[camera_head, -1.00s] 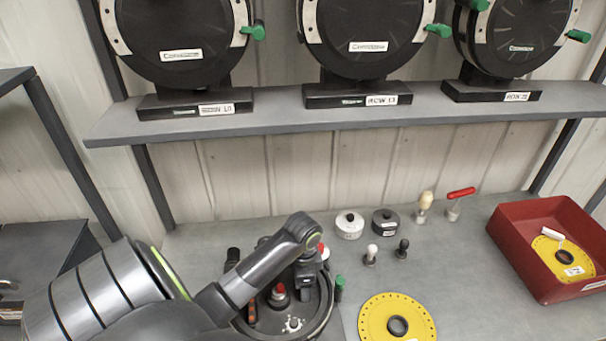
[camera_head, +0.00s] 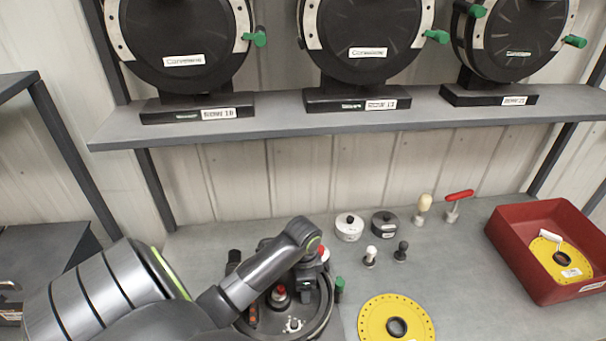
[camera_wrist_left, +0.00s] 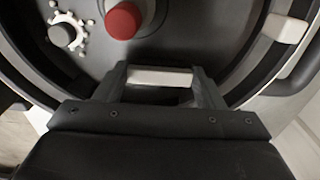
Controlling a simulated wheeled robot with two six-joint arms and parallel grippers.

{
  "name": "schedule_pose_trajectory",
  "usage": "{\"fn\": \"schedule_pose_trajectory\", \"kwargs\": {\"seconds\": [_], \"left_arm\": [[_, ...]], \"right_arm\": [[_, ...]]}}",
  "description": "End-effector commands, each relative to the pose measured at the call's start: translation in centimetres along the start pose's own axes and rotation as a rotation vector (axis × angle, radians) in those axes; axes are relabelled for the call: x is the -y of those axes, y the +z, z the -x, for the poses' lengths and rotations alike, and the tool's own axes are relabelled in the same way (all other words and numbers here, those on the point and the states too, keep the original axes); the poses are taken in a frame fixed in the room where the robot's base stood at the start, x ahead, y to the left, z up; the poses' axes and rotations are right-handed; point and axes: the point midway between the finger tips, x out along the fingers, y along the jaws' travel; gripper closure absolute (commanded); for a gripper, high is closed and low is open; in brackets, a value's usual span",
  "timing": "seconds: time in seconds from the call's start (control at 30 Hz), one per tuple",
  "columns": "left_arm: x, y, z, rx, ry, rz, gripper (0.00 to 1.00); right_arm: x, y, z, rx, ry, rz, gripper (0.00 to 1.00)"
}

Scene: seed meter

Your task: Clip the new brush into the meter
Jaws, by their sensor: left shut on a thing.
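The open meter (camera_head: 326,309) lies on the bench, a round dark housing partly covered by my left arm. My left gripper (camera_head: 304,288) points down over its inside. In the left wrist view the gripper (camera_wrist_left: 160,82) is shut on a small pale bar (camera_wrist_left: 160,76), which looks like the brush. The bar lies across between the fingers, low over or against the meter's floor; I cannot tell if it touches. Beside it are a red knob (camera_wrist_left: 122,20) and a white toothed wheel (camera_wrist_left: 66,34). A pale block (camera_wrist_left: 285,28) sits by the rim. My right gripper is out of view.
A yellow disc (camera_head: 372,322) lies right of the meter. A red bin (camera_head: 519,262) holds another yellow disc. Closed meters (camera_head: 368,30) stand on the shelf (camera_head: 270,122) above.

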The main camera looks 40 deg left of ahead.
Motion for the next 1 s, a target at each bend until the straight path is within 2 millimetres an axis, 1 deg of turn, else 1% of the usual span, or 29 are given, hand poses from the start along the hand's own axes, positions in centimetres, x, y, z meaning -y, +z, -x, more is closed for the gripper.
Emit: {"fn": "schedule_pose_trajectory", "kwargs": {"seconds": [0.03,0.3,0.33,0.5,0.53,1.0], "left_arm": [[-0.69,0.45,-0.88,0.012,0.027,0.004,0.59],[-0.77,0.41,-0.93,0.012,0.029,0.004,0.59],[-0.77,0.41,-0.93,0.012,0.030,0.004,0.36],[-0.71,0.45,-0.94,0.012,0.027,0.005,0.14],[-0.69,0.46,-0.94,0.013,0.027,0.005,0.12],[-0.46,0.57,-0.89,0.015,0.019,0.007,0.12]], "right_arm": [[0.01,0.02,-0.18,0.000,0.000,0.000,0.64],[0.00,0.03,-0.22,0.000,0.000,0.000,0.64],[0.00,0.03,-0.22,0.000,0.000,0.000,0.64],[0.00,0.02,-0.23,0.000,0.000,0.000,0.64],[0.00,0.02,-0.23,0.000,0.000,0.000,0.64],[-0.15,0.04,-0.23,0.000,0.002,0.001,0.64]]}}
